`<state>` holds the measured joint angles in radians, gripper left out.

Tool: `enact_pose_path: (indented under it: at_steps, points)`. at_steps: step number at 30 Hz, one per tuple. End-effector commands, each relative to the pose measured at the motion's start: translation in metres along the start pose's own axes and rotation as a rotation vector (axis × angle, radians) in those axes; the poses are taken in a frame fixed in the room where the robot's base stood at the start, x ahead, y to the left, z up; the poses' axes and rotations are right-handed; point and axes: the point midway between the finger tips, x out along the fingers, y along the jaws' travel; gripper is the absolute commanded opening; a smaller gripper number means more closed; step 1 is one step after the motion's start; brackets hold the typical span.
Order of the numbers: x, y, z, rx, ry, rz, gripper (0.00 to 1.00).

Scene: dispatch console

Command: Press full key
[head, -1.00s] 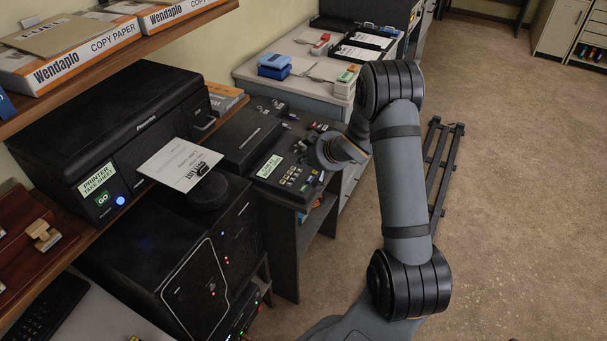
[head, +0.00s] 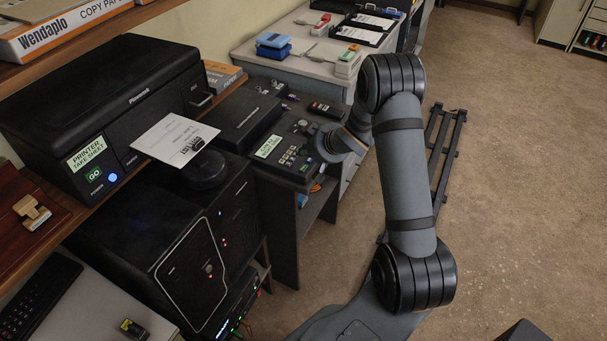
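A dark console (head: 276,172) stands on the small dark desk, with a pale green lit display (head: 267,147) and a block of small keys (head: 292,157) right of it. The key labels are too small to read, so I cannot tell which one is the full key. The last link of my arm reaches down at the console's right side, close beside the keys. My gripper's fingers are not clear here; the wrist and dark parts around it hide them. I cannot tell whether they touch a key.
A printer (head: 120,110) on the shelf has a sheet (head: 176,139) sticking out. A black box (head: 245,120) lies left of the console. Behind is a pale desk (head: 290,55) with stapler-like items and trays. Open floor (head: 520,170) lies to the right.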

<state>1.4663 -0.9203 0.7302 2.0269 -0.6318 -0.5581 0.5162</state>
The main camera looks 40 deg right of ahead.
Motion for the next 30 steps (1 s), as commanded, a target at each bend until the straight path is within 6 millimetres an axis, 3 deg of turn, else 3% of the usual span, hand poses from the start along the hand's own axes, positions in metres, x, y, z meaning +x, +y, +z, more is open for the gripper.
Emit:
enact_pose_path:
  at_steps: [1, 8, 30]
  points:
    - [0.01, 0.0, 0.01, 0.0, 0.0, 0.0, 0.0]
    - [0.023, 0.0, 0.024, 0.001, 0.001, 0.0, 0.0]
    - [0.023, 0.0, 0.024, 0.0, 0.001, 0.0, 0.0]
